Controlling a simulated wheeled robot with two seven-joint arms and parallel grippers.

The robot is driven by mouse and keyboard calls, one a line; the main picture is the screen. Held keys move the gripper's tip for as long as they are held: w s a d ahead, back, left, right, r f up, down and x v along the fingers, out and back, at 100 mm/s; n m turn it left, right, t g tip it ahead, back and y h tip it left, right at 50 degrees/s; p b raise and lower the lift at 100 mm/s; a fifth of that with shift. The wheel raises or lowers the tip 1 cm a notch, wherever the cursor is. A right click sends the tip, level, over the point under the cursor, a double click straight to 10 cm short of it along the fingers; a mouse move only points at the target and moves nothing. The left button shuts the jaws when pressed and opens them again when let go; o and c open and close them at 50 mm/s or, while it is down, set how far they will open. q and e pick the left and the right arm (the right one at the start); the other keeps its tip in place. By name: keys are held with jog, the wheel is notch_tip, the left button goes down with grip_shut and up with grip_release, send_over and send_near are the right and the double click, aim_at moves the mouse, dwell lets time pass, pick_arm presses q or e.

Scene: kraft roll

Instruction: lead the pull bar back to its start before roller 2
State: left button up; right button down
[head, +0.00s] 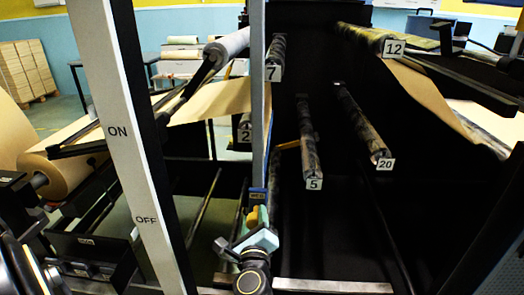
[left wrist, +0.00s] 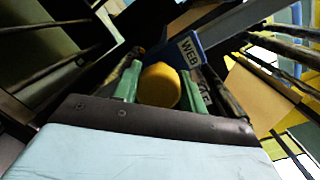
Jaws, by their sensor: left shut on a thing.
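My left gripper (head: 258,222) is low in the middle of the head view, beside the upright grey post. It is shut on a yellow knob (left wrist: 159,85), which sits between the green fingers in the left wrist view. A blue plate marked WEB (left wrist: 189,50) is just behind the knob. I take this knob and plate to be the pull bar's handle; the rest of the bar is hard to make out. Roller 2's number plate (head: 244,135) is above the gripper and slightly left, partly behind the post. My right gripper is not in view.
The kraft roll (head: 62,160) is at the left, and brown paper (head: 215,101) spans toward the post. Rollers 7 (head: 277,55), 5 (head: 308,140), 20 (head: 362,125) and 12 (head: 365,37) stick out right of it. A white ON/OFF post (head: 122,140) stands in front at left.

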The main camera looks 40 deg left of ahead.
pick_arm(q)
jog(key=r+p, duration=0.4)
jog(key=r, duration=0.1)
jog(key=d+r+p, duration=0.1)
jog(key=r+p, duration=0.4)
jog(key=r, duration=0.1)
jog(key=w+r+p, duration=0.1)
jog(key=r+p, duration=0.3)
jog(key=r, duration=0.1)
jog(key=shift+d+r, duration=0.35)
jog(key=r+p, duration=0.1)
jog(key=p, duration=0.1)
jog(key=a+r+p, duration=0.1)
jog(key=r, duration=0.1)
jog(key=s+a+r+p, duration=0.1)
jog(key=r+p, duration=0.1)
jog(key=shift+p, duration=0.35)
jog(key=shift+s, duration=0.1)
